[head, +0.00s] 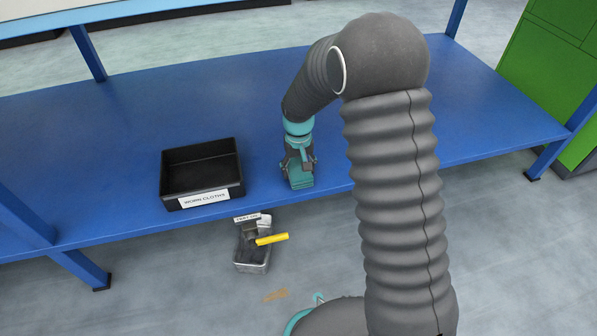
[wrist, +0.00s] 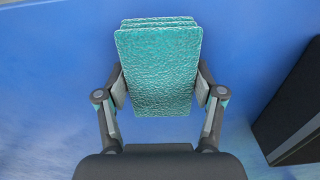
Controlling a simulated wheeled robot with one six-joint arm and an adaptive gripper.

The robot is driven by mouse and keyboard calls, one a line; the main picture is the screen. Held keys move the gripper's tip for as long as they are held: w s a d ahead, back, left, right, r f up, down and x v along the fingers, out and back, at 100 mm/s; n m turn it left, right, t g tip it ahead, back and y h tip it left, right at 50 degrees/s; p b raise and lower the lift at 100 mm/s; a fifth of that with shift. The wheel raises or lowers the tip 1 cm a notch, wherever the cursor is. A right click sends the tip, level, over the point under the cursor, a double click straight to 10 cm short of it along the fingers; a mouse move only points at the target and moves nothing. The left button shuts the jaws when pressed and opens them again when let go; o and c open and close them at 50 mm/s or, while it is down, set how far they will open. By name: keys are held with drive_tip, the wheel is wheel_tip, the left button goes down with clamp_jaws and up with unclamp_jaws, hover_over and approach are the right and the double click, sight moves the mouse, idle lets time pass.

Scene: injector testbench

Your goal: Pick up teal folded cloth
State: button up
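The teal folded cloth (wrist: 158,70) is a thick, textured, layered stack in the middle of the wrist view. In the head view the cloth (head: 300,183) shows near the front edge of the blue table, under my gripper (head: 299,163). In the wrist view the two finger pads of my gripper (wrist: 160,92) press against the cloth's left and right sides, with no clear gap. I cannot tell whether the cloth rests on the table or is slightly above it.
A black bin (head: 202,178) labelled "WORN CLOTHS" stands left of the cloth on the blue table (head: 480,110). A grey container (head: 252,255) with a yellow-handled tool (head: 272,239) is below the front edge. The table's right side is clear.

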drive_tip(key=c, duration=0.4)
drive_tip(key=shift+r, duration=0.1)
drive_tip(key=shift+r, duration=0.5)
drive_tip(key=r, duration=0.2)
drive_tip(key=r+p, duration=0.1)
drive_tip(key=shift+d+r, duration=0.3)
drive_tip(key=s+d+r, duration=0.1)
drive_tip(key=d+r, duration=0.1)
drive_tip(key=d, duration=0.1)
drive_tip(key=s+d+r+p, duration=0.1)
drive_tip(key=d+r, duration=0.1)
drive_tip(key=d, duration=0.2)
drive_tip(key=s+d+r, duration=0.1)
drive_tip(key=d+r, duration=0.1)
drive_tip(key=d, duration=0.1)
drive_tip(key=shift+d+r, duration=0.15)
drive_tip(key=shift+d, duration=0.2)
